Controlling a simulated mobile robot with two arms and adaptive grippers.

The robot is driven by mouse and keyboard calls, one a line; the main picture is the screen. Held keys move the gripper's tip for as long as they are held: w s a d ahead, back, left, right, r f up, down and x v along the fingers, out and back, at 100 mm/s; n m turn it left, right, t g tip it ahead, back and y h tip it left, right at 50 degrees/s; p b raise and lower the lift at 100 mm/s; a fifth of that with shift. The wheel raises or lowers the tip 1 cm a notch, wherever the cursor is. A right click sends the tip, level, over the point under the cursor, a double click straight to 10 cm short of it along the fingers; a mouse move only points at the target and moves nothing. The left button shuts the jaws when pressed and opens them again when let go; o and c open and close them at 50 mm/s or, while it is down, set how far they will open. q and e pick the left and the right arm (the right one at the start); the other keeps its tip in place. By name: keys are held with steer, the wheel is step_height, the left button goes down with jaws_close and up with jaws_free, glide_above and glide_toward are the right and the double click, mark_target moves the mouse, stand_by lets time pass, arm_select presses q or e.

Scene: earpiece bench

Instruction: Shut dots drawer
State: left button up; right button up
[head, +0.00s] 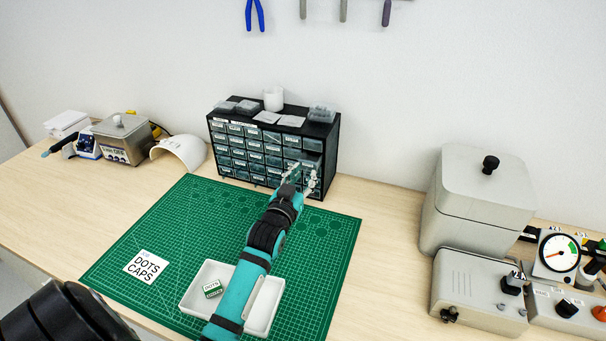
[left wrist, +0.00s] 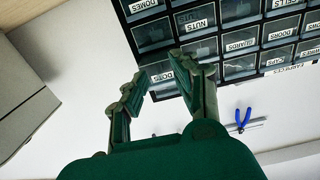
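The small-parts cabinet (head: 262,155) stands at the back of the bench, black with rows of clear labelled drawers. My left gripper (head: 303,177) is in front of its right side, fingers open, hiding some drawer fronts. In the left wrist view, my left gripper (left wrist: 162,72) has its fingertips apart, with a drawer front (left wrist: 158,70) between and behind them. Its label is partly covered and seems to read DOTS. I cannot tell whether the fingers touch it, or how far it stands out. My right gripper is not in view.
Small boxes and a white cup (head: 273,99) sit on the cabinet. A large grey container (head: 478,200) stands to the right.

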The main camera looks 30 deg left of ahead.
arm_select(q)
steer(key=shift+c, duration=0.4)
jaws_close()
